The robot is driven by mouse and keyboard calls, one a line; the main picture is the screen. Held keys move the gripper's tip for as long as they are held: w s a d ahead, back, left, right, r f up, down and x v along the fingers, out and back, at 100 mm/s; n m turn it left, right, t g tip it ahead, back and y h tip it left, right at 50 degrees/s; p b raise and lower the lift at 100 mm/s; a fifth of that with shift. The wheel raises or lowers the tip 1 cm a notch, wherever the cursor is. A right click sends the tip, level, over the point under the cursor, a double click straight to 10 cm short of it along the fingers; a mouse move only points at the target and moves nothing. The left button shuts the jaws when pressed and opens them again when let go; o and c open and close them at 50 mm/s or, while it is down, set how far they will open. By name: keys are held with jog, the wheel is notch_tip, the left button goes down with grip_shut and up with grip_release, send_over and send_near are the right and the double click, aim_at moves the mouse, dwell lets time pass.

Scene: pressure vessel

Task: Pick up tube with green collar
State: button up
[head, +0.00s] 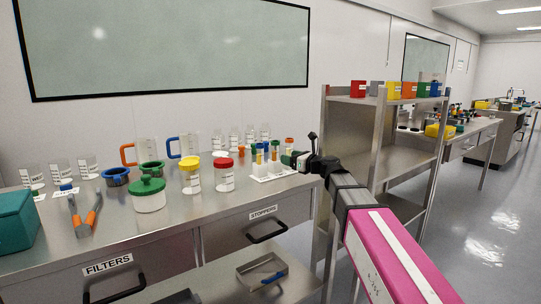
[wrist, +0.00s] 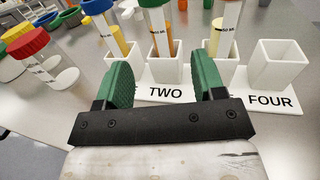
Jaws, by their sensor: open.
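The tube with the green collar (wrist: 155,28) stands upright in slot TWO of the white rack (wrist: 185,94), its top cut off by the frame edge. It holds amber liquid low down. A blue-collared tube (wrist: 108,32) stands in the slot to its left and an orange-collared tube (wrist: 226,32) in the slot to its right. My gripper (wrist: 163,72) is open and empty, its green fingers just in front of the rack, either side of slot TWO. In the head view my gripper (head: 288,158) is at the rack's right side (head: 268,176); which tube is green-collared is unclear there.
Slot FOUR (wrist: 276,65) is empty. A red-lidded jar (head: 224,176), a yellow-lidded jar (head: 190,177) and a green-lidded pot (head: 149,196) stand left of the rack. Glass beakers stand behind. A metal shelf unit (head: 350,150) rises close on the right.

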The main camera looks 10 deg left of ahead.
aim_at(275, 156)
jog(key=x, duration=1)
jog(key=shift+w+r, duration=0.15)
jog(key=c, duration=1)
